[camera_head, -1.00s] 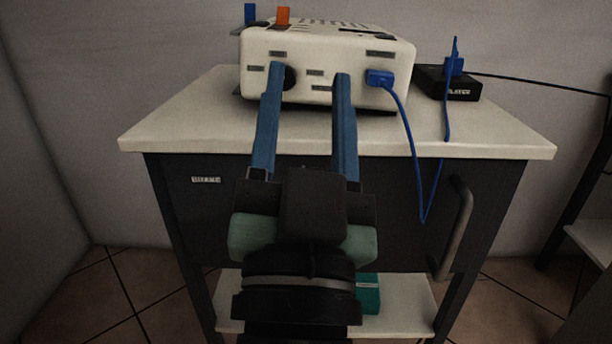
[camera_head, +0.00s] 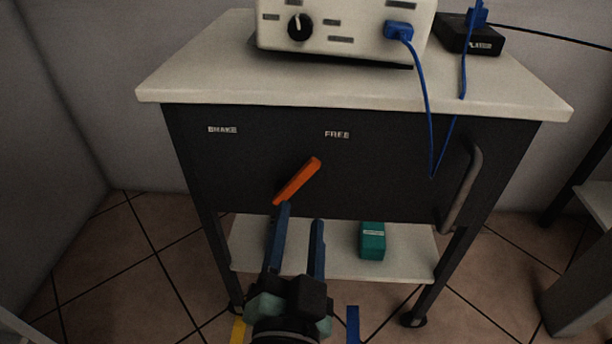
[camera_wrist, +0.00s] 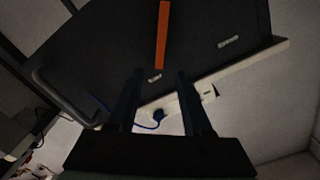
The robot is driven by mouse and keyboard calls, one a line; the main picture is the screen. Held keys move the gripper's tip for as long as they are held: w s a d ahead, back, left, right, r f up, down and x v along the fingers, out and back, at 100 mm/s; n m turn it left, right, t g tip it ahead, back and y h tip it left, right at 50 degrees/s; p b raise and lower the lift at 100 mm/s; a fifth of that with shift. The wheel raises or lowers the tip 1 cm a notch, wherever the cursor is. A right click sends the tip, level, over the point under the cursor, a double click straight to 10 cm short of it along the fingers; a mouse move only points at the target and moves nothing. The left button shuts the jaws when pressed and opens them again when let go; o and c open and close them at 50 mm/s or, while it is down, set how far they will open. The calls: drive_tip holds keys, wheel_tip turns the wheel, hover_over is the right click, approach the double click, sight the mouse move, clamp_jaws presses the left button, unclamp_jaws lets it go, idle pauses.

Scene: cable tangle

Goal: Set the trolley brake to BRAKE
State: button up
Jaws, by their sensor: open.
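The orange brake lever (camera_head: 297,181) is on the dark front panel of the trolley (camera_head: 400,165). It slants up and to the right, its upper end toward the FREE label (camera_head: 337,134). The BRAKE label (camera_head: 222,130) is to the upper left. My gripper (camera_head: 302,212) is open and empty, with its fingers pointing up at the panel. In the head view its left fingertip overlaps the lever's lower end; I cannot tell whether they touch. In the wrist view the lever (camera_wrist: 163,35) shows beyond the fingertips, between their lines.
A white device (camera_head: 345,35) with a knob and a blue cable stands on the trolley top, beside a black box (camera_head: 470,36). A grey handle (camera_head: 461,187) sticks out at the panel's right. A teal box (camera_head: 372,241) is on the lower shelf.

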sight(305, 175)
drive_tip(key=w+b, duration=0.3)
drive_tip(key=w, duration=0.7)
drive_tip(key=shift+w, duration=0.1)
clamp_jaws()
idle(1.3)
